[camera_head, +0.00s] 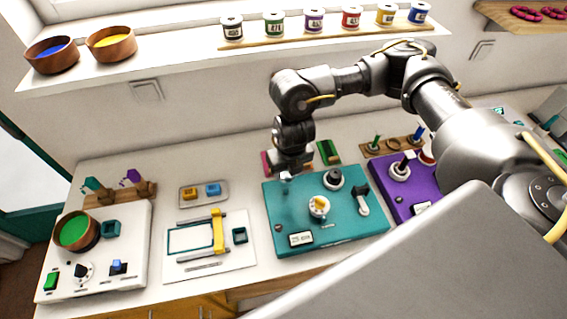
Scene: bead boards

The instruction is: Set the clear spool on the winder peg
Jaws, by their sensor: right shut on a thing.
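My right gripper (290,168) points down over the back left part of the teal board (282,222). It is shut on a small, pale, see-through thing at its fingertips, which fits the clear spool (287,178); its outline is hard to make out. On the teal board, a short pale peg on a dark round base (333,178) stands to the right of the gripper and looks like the winder peg. The held spool is apart from this peg. My left gripper is not in view.
The teal board also has a yellow-topped white dial (319,206), a crank-like lever (362,199) and a label (301,239). A purple board (380,168) stands to its right, a white frame board (178,265) to its left. Labelled spools line the shelf (265,45) behind.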

